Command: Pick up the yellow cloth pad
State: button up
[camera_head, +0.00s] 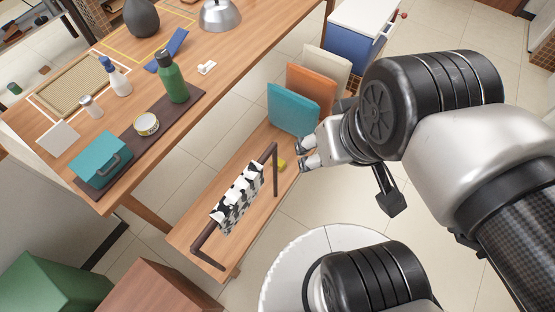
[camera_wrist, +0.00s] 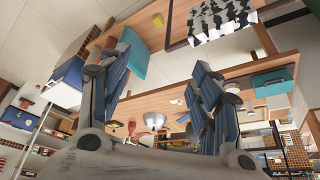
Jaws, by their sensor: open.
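A small yellow thing, likely the yellow cloth pad (camera_head: 281,163), lies on the low wooden bench (camera_head: 190,232), just past the end of a dark rail. My gripper partly hides its surroundings in the head view. It also shows in the wrist view (camera_wrist: 157,19) as a small yellow patch near the top, beyond my fingertips. My gripper (camera_head: 304,153) is just right of the pad and above the bench, apart from it. In the wrist view my gripper (camera_wrist: 163,62) has its two fingers spread with nothing between them.
A dark rail (camera_head: 275,165) with a black-and-white cloth (camera_head: 238,198) stands on the bench left of the pad. Teal (camera_head: 290,110), orange (camera_head: 312,92) and cream (camera_head: 328,70) boards stand behind it. The higher table (camera_head: 205,130) holds a green bottle (camera_head: 172,80) and a teal box (camera_head: 100,158).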

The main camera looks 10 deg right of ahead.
aim_at(282, 165)
jog(key=u, duration=2.6)
jog(key=z, duration=2.6)
jog(key=i+l+u, duration=0.3)
jog(key=i+l, duration=0.15)
jog(key=i, duration=0.1)
